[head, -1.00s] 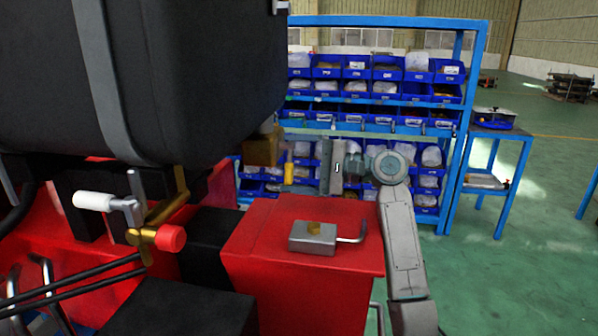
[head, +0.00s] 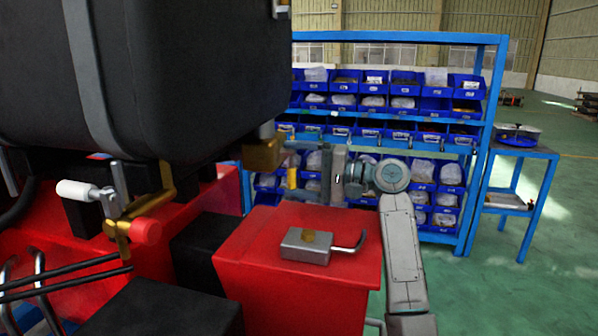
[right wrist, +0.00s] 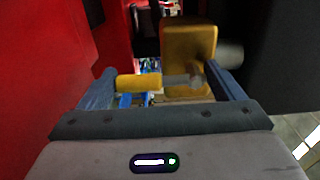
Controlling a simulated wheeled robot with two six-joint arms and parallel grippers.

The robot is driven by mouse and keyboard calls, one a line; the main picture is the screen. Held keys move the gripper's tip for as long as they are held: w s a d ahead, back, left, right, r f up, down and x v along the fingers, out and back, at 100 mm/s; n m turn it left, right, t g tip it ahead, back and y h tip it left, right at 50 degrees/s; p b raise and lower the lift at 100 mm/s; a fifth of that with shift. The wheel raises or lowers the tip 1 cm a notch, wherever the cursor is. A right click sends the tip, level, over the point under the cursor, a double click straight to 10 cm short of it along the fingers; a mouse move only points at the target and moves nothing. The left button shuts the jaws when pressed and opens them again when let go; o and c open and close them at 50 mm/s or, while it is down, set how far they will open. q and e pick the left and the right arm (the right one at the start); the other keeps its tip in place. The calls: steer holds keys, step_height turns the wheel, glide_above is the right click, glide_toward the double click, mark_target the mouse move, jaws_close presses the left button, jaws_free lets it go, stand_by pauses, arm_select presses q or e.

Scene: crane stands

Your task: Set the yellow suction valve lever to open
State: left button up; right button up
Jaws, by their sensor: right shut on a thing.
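The yellow lever (head: 292,178) hangs down beside the brass suction valve (head: 262,155) under the black tank. In the right wrist view the lever (right wrist: 138,82) lies crosswise between the fingers of my right gripper, with the brass valve body (right wrist: 188,50) just beyond. My right gripper (head: 303,168) reaches in from the right in the head view and is shut on the lever. The fingers (right wrist: 165,85) stand apart by about the lever's length. My left gripper is not in view.
A black tank (head: 180,70) hangs above. A red box (head: 300,280) with a metal block (head: 308,246) and bent handle stands below the gripper. A second brass valve (head: 125,228) with a red knob is at left. A blue rack of bins (head: 400,118) stands behind.

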steer(key=shift+f, duration=0.1)
steer(key=o, duration=1.2)
steer(key=shift+c, duration=0.2)
steer(key=shift+s+d, duration=0.15)
steer(key=shift+d, duration=0.35)
steer(key=b+v, duration=0.2)
steer(key=v, duration=0.7)
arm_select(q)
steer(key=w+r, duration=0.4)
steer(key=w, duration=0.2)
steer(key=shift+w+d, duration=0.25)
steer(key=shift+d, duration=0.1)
arm_select(e)
steer(key=shift+s+d, duration=0.15)
steer(key=shift+d, duration=0.25)
